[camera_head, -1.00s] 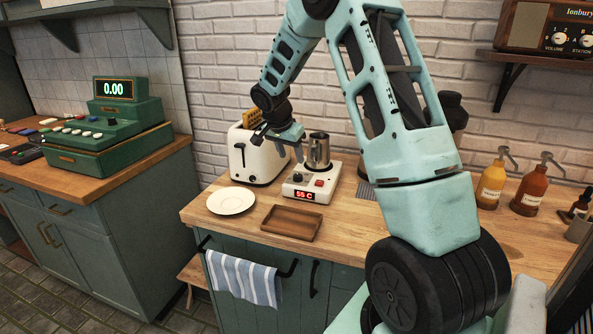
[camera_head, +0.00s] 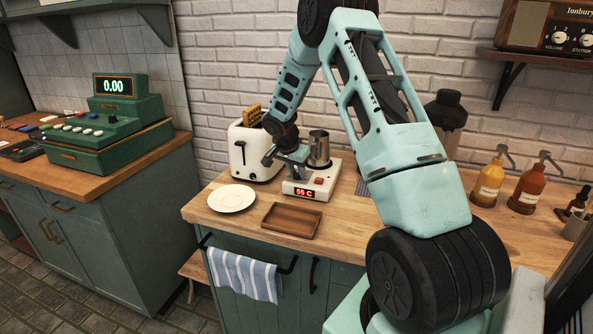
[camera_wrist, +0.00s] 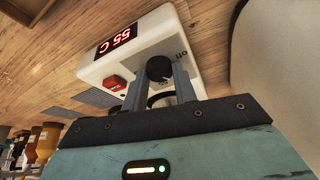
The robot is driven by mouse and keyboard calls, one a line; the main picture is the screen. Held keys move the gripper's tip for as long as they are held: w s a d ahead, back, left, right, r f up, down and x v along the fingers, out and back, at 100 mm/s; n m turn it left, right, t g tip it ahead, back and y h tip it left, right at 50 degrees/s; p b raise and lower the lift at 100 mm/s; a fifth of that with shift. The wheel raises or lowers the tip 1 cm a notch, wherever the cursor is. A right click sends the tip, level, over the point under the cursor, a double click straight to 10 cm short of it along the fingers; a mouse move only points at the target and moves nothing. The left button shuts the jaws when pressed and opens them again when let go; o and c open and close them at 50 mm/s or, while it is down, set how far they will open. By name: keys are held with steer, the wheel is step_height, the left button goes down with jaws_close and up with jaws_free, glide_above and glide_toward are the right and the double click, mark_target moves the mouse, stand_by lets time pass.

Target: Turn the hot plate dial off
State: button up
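The hot plate (camera_head: 325,184) is a white box on the wooden counter with a red display reading 55 C. It also shows in the wrist view (camera_wrist: 150,38). Its black round dial (camera_wrist: 159,68) is beside an "Off" mark in the wrist view. My gripper (camera_wrist: 160,75) points at the dial, with one finger on each side of it. The fingers are apart; firm contact with the dial is not clear. In the head view my gripper (camera_head: 296,170) is low over the hot plate's left part and hides the dial. A red switch (camera_wrist: 115,83) is beside the dial.
A metal cup (camera_head: 319,150) stands on the hot plate, close to my gripper. A white toaster (camera_head: 246,150) stands just left. A white plate (camera_head: 231,198) and a wooden tray (camera_head: 291,232) lie in front. Bottles (camera_head: 488,184) stand at the right.

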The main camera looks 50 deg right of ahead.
steer(key=shift+c, duration=0.8)
steer(key=shift+n, duration=0.3)
steer(key=shift+s+n+t+b, duration=0.1)
steer(key=shift+n+t+b, duration=0.3)
steer(key=shift+n+b, duration=0.45)
steer(key=n, duration=0.2)
steer(key=n+t, duration=0.1)
steer(key=shift+s+d+r+n+y+p, duration=0.15)
steer(key=shift+n+y+p, duration=0.2)
steer(key=shift+y+p, duration=0.05)
steer(key=n+t+y+p, duration=0.1)
steer(key=n+p, duration=0.3)
steer(key=shift+s+r, duration=0.1)
steer(key=shift+d+n+t+y+p, duration=0.1)
steer(key=shift+n+t+y+p, duration=0.3)
steer(key=shift+n+p, duration=0.65)
steer(key=shift+f, duration=0.25)
